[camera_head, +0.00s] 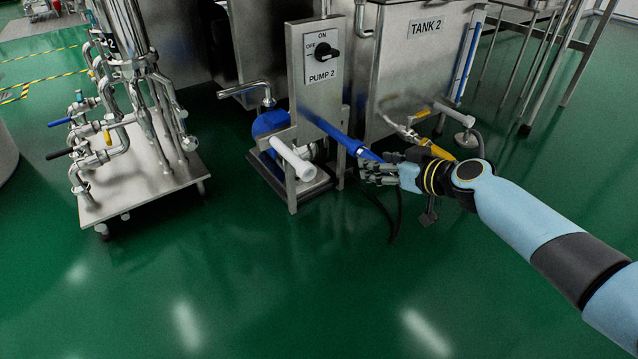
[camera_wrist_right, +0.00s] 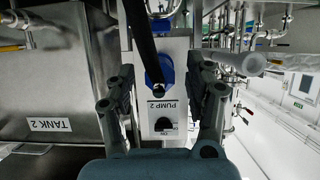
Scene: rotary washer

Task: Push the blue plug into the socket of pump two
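The pump two panel (camera_head: 322,62) stands upright, with its label and a black switch knob; it also shows upside down in the right wrist view (camera_wrist_right: 164,116). A long blue piece (camera_head: 338,136) slopes down from the panel to my right gripper (camera_head: 378,168). The blue plug (camera_head: 369,155) shows at its lower end, by the fingertips; I cannot tell how deep it sits in a socket. In the right wrist view the fingers (camera_wrist_right: 160,88) are well apart, with blue (camera_wrist_right: 154,66) and a black cable (camera_wrist_right: 141,38) showing between them. My left gripper is out of view.
The blue pump (camera_head: 270,123) and a white pipe stub (camera_head: 293,160) are left of the gripper. Tank two (camera_head: 412,65) stands behind, with yellow-handled valves near my wrist. A piping cart (camera_head: 135,180) is at the left. The green floor in front is clear.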

